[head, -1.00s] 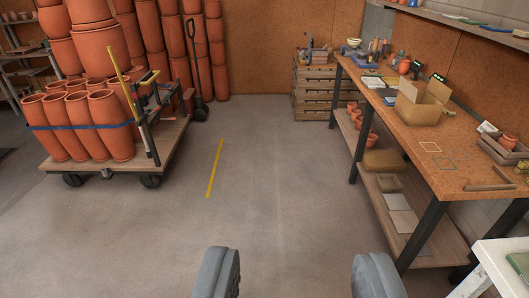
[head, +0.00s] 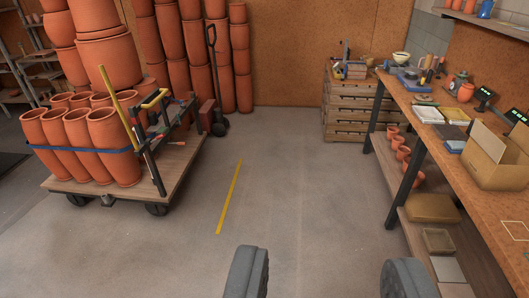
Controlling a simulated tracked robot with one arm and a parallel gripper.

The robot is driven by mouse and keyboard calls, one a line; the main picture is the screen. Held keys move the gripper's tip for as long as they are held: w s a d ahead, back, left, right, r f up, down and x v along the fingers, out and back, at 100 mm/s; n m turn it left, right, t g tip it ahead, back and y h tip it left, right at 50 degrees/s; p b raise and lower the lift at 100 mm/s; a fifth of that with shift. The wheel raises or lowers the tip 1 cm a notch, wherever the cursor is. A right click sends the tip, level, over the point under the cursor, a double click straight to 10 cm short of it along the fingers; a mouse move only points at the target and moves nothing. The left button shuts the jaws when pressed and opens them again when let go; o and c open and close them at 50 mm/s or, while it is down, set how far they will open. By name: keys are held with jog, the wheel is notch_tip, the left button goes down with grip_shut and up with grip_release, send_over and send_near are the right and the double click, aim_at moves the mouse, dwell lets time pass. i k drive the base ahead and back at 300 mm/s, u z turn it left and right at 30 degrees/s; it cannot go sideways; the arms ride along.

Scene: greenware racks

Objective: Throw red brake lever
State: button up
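A flat wooden cart (head: 180,170) stands at the left, loaded with tall terracotta pots (head: 118,150) held by a blue strap. At its right end are a leaning yellow bar (head: 117,92), a bent yellow handle (head: 155,98) and a dark upright post (head: 151,165). A small red part shows among these; I cannot tell for certain whether it is the brake lever. My gripper (head: 326,278) is open and empty, its two grey fingers wide apart at the bottom edge. It is well away from the cart, to the right and nearer me.
A yellow floor line (head: 229,197) lies right of the cart. A pallet jack (head: 215,80) stands behind it before stacked pots. Wooden drawers (head: 350,110) stand at the back. A workbench (head: 470,180) runs along the right. The concrete floor between is clear.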

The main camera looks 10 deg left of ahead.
aim_at(160, 137)
jog(key=u, duration=0.45)
jog(key=i, duration=1.35)
jog(key=u, duration=0.55)
